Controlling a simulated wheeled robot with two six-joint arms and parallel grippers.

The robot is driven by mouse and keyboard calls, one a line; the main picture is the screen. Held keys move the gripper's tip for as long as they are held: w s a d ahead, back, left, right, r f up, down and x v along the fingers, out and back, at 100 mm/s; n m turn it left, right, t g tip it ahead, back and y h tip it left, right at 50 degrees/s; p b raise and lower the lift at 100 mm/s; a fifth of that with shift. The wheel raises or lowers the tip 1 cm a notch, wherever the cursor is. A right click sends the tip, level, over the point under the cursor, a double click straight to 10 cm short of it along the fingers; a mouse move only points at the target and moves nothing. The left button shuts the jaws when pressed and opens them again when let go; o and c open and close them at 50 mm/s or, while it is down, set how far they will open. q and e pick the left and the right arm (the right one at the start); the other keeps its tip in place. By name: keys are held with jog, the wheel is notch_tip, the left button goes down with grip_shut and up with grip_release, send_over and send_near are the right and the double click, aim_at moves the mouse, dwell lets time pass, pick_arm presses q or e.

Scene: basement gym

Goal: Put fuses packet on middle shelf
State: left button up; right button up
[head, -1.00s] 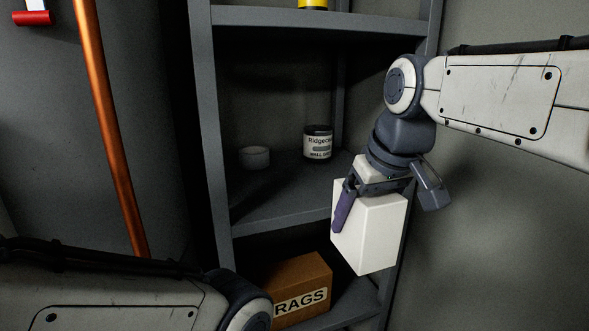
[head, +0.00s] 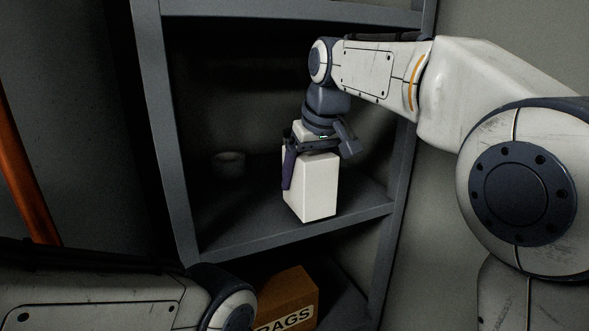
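A plain white box (head: 317,188), which I take for the fuses packet, is upright in my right gripper (head: 316,160); no label shows. One dark finger lies along its left side; the other shows at its upper right, its contact hidden. The box is inside the shelf unit, just above or on the middle shelf (head: 235,228) near its front edge; I cannot tell whether it touches. My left arm shows at the lower left, but its gripper is out of view.
A brown RAGS box (head: 290,295) is on the shelf below. The unit's left post (head: 176,140) and the upper shelf edge (head: 290,13) frame the opening. Bare shelf lies left of the packet.

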jog(key=shift+w+a, duration=0.25)
jog(key=shift+w, duration=0.4)
jog(key=shift+w+a, duration=0.25)
jog(key=shift+w, duration=0.35)
jog(key=shift+w+a+r+p, duration=0.1)
jog(key=shift+w+a+p, duration=0.15)
jog(key=shift+w, duration=0.35)
jog(key=shift+w+a+p, duration=0.2)
jog(key=shift+w+p, duration=0.05)
jog(key=shift+w, duration=0.3)
jog(key=shift+w+a+f+b, duration=0.1)
jog(key=shift+w+f+b, duration=0.05)
jog(key=shift+f+b, duration=0.4)
jog(key=shift+f, duration=0.25)
jog(key=shift+f, duration=0.1)
jog(key=o, duration=1.3)
jog(key=shift+f, duration=0.1)
